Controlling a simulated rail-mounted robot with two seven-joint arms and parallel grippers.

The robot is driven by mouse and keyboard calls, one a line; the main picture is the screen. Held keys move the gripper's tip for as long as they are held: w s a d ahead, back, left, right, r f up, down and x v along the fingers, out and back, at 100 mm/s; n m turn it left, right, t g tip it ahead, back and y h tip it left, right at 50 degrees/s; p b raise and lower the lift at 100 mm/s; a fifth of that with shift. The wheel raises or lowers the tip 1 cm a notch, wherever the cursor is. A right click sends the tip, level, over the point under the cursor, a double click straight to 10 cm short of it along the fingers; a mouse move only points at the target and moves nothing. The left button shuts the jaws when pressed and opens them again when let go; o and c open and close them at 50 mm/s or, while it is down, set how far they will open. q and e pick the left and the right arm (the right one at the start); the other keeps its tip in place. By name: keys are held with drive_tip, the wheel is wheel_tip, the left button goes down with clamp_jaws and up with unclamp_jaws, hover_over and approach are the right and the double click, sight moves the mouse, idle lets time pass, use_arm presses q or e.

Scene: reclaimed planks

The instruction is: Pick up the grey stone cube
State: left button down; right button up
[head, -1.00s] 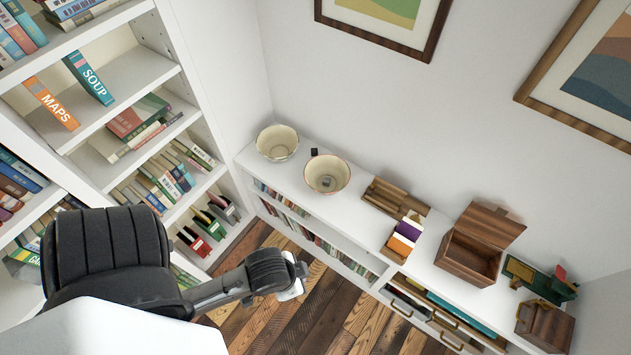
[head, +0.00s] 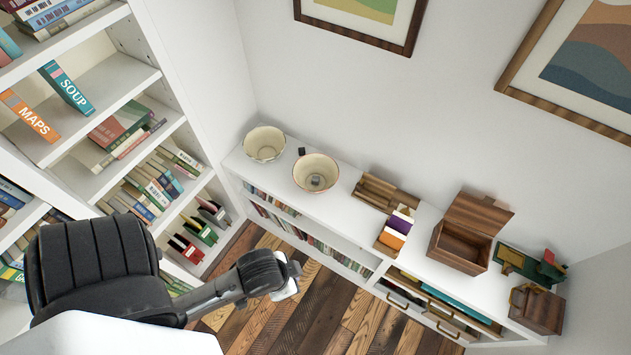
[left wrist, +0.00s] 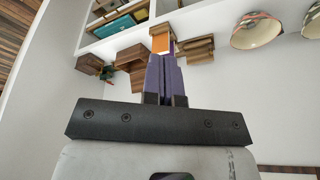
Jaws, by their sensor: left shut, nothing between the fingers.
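A small grey cube (head: 317,181) lies inside the cream bowl with a reddish rim (head: 329,186) on the white cabinet top in the head view. A second small, darker block (head: 301,151) sits behind the bowls near the wall. My left gripper (head: 291,272) is over the floor in front of the cabinet, well apart from the bowl; its fingers are hard to make out there. In the left wrist view its two purple fingers (left wrist: 163,60) are together with nothing between them. My right gripper is not in view.
Another cream bowl (head: 264,144) stands to the left. Along the cabinet top (head: 345,203) to the right are a wooden tray (head: 378,190), a card box (head: 397,230) and an open wooden chest (head: 458,246). A tall bookshelf (head: 130,165) stands at left.

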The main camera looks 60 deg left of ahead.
use_arm(q)
drive_tip(key=c, duration=1.8)
unclamp_jaws()
drive_tip(key=shift+d, duration=0.1)
drive_tip(key=o, duration=1.2)
